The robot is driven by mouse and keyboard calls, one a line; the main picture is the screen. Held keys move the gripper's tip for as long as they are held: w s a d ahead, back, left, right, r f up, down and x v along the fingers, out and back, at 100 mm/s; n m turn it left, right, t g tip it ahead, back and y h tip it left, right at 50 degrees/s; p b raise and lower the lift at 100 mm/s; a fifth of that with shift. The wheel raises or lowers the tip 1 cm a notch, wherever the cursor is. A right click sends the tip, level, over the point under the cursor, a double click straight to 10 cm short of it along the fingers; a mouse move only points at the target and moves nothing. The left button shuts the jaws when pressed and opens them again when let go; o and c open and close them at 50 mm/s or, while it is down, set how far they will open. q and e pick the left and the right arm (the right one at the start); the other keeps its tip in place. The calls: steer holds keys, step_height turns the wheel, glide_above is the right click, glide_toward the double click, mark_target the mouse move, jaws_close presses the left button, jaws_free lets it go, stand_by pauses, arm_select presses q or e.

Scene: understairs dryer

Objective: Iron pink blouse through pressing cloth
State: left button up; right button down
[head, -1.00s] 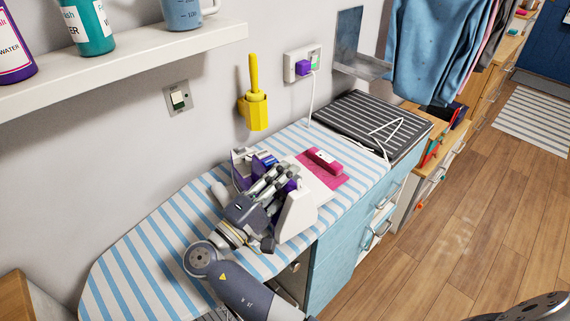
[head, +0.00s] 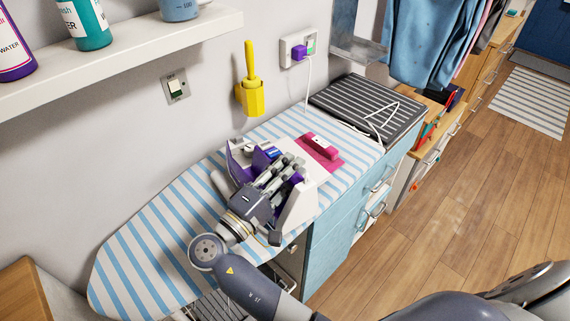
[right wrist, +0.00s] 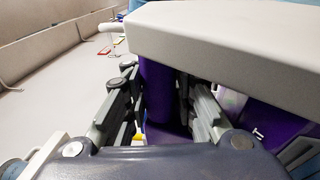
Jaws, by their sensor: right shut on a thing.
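My right gripper (head: 285,172) is shut on the purple handle (right wrist: 157,90) of a white and purple iron, low over the blue-striped ironing board (head: 145,250). The iron's white body (head: 298,208) shows beside the fingers and fills the top of the right wrist view (right wrist: 230,40). Past it lies a magenta-pink cloth, seemingly the blouse (head: 331,164), with a pink block-like item (head: 318,147) on it. A white patch (head: 318,172), likely the pressing cloth, lies partly over the pink. The gripper hides much of this; I cannot tell whether the iron touches the cloth. My left gripper is not in view.
A cord (head: 308,85) hangs from the purple plug (head: 299,52) behind the board. A dark ribbed panel (head: 365,105) lies at the board's far end. A yellow holder (head: 249,98) and a shelf (head: 120,65) are on the wall. Blue drawers (head: 340,245) stand below.

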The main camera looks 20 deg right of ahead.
steer(key=shift+s+a+y, duration=0.25)
steer(key=shift+a, duration=0.2)
steer(key=shift+s+a+y, duration=0.2)
steer(key=shift+a+y, duration=0.05)
steer(key=shift+a, duration=0.2)
steer(key=shift+f, duration=0.1)
steer(key=shift+d, duration=0.1)
steer(key=shift+w+d+p, duration=0.15)
steer(key=shift+d+p, duration=0.55)
steer(key=shift+d, duration=1.45)
steer(key=shift+d+f, duration=0.1)
steer(key=shift+d, duration=0.3)
steer(key=shift+w, duration=0.1)
steer(key=d, duration=0.3)
steer(key=shift+w, duration=0.35)
steer(key=shift+a, duration=0.1)
